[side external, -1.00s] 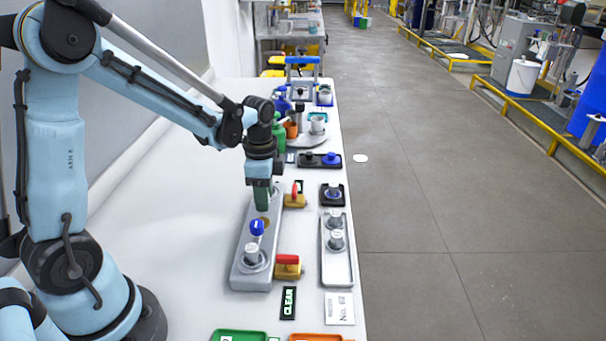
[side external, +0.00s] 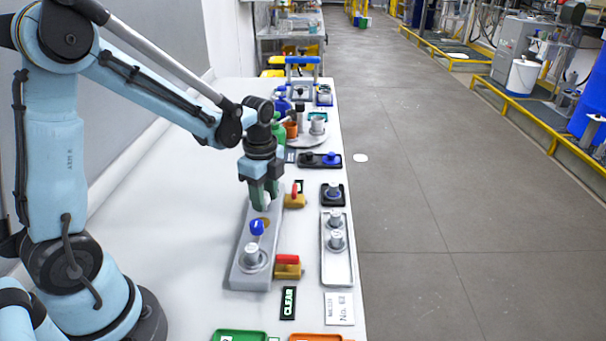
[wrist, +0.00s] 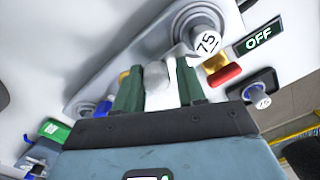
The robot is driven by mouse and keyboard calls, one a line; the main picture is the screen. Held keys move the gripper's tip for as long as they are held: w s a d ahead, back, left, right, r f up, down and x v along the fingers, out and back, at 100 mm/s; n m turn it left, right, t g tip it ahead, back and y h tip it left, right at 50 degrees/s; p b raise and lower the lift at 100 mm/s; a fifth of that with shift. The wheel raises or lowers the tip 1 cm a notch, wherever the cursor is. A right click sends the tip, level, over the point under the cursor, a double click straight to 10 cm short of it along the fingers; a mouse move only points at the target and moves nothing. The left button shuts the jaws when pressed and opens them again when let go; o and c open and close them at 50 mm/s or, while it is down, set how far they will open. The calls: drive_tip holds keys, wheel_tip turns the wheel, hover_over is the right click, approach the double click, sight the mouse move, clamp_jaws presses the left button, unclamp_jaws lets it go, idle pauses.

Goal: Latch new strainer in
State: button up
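My gripper (side external: 265,205) is low over the far end of the grey block (side external: 242,274). Its two green fingers are spread apart, with a pale grey knob (wrist: 156,76) between them and a gap beside the right finger in the wrist view. A grey cylinder marked 75 (wrist: 207,42) sits in the block just beyond the fingers; the side view hides it behind my gripper. At the near end stands another capped cylinder (side external: 252,254) with a blue knob (side external: 257,228) beside it. I cannot tell which part is the new strainer.
The table's left is bare.

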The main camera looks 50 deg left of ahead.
sight(265, 193)
drive_tip(key=shift+r, duration=3)
drive_tip(key=shift+s+d+r+n, duration=0.15)
drive_tip(key=shift+d+r+n, duration=0.1)
drive_tip(key=shift+n, duration=0.15)
drive_tip(key=s+d+r+n+t, duration=0.1)
drive_tip(key=s+d+n+t, duration=0.1)
drive_tip(key=n, duration=0.1)
drive_tip(key=s+d+r+n+t, duration=0.1)
drive_tip(key=d+n, duration=0.1)
drive_tip(key=n, duration=0.2)
drive_tip(key=s+d+r+n+t, duration=0.1)
drive_tip(key=s+n+t, duration=0.1)
drive_tip(key=n, duration=0.2)
drive_tip(key=shift+s+d+r+t, duration=0.2)
drive_tip(key=shift+s+d+t, duration=0.1)
drive_tip(key=shift+s+d, duration=0.1)
drive_tip(key=n, duration=0.1)
drive_tip(key=s+d+n+t, duration=0.1)
drive_tip(key=n, duration=0.1)
